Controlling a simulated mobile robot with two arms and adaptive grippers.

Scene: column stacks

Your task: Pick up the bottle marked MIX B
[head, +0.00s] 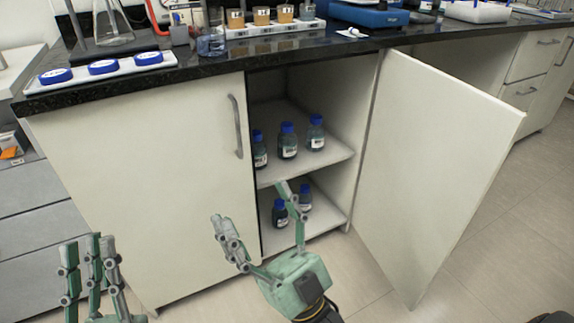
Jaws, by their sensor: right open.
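Three blue-capped bottles stand on the upper shelf of the open cabinet: a left one (259,152), a middle one (287,145) and a right one (316,136). Two more, a front one (280,214) and a back one (305,200), stand on the lower level. Their white labels are too small to read, so I cannot tell which is MIX B. My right gripper (250,205) is open and empty in front of the cabinet, one finger overlapping the lower opening. My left gripper (89,242) is at the lower left, fingers up; its opening is unclear.
The right cabinet door (440,165) stands wide open and bounds the opening on the right. The left door (150,190) is closed. The dark countertop (210,68) above holds a tray with blue lids (104,67), a rack of jars (275,29) and glassware. The floor is clear.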

